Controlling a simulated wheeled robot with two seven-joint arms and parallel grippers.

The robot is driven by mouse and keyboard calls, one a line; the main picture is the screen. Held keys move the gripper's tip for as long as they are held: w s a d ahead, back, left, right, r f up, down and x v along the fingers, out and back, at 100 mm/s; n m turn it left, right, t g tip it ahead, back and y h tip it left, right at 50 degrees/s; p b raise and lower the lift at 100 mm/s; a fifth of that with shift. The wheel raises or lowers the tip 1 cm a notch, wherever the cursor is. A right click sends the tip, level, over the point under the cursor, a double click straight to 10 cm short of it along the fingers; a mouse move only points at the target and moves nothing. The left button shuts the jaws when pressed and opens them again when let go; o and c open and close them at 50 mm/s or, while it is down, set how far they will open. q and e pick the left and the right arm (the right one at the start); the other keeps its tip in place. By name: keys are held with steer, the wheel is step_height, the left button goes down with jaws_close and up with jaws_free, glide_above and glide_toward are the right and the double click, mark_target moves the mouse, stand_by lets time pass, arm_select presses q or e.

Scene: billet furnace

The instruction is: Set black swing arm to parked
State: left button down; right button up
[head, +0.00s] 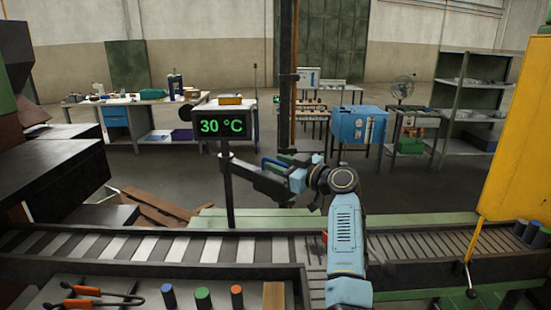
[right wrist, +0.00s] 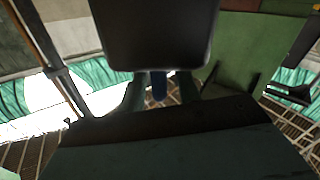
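The black swing arm (head: 258,180) appears as a dark bar running right and toward me from near the display post. Its far end is hidden by my right gripper. My right gripper (head: 283,172) comes in from the right, at the bar's right end; I cannot tell whether they touch. In the right wrist view, its two fingers (right wrist: 158,95) stand apart. A narrow blue piece (right wrist: 158,85) shows between them, with gaps at both sides. My left gripper is in neither view.
A post carries a display (head: 221,126) reading 30 °C. A roller conveyor (head: 150,247) crosses in front. A tall post (head: 287,80) rises behind my gripper. A yellow panel (head: 517,140) stands at the right.

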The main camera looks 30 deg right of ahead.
steer(key=shift+x, duration=0.9)
jaws_close()
